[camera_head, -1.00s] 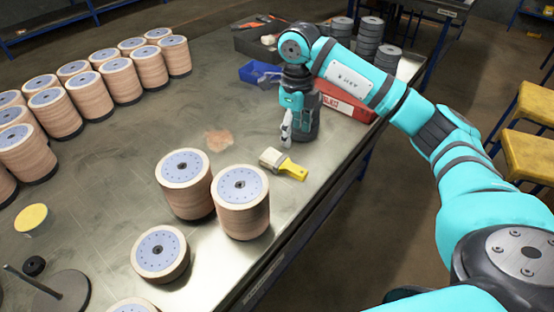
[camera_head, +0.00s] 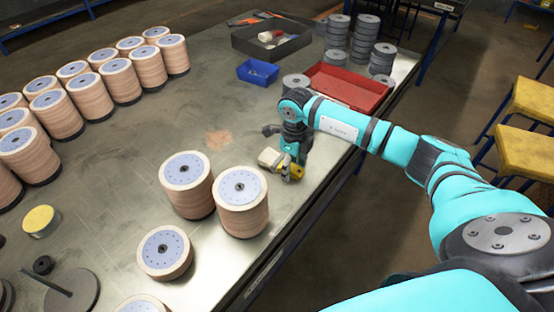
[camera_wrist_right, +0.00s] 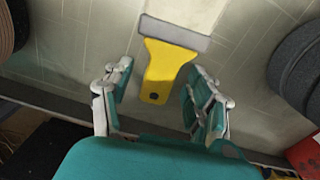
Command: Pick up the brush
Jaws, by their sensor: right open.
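The brush (camera_head: 268,157) lies on the metal table, right of the tall disc stacks, with pale bristles to the left and a yellow handle partly hidden by my right gripper (camera_head: 289,172). In the right wrist view the brush (camera_wrist_right: 166,64) shows its yellow handle, grey ferrule and pale bristles. The right gripper (camera_wrist_right: 160,78) is open there, one finger on each side of the handle. A gap shows between the handle and the left finger; the right finger is closer to it. My left gripper is in no view.
Two tall disc stacks (camera_head: 241,205) stand close left of the brush. A shorter stack (camera_head: 165,252) is nearer. A blue bin (camera_head: 257,73), a red tray (camera_head: 347,88) and a dark tray (camera_head: 270,42) sit farther back. The table is clear around the orange patch (camera_head: 218,140).

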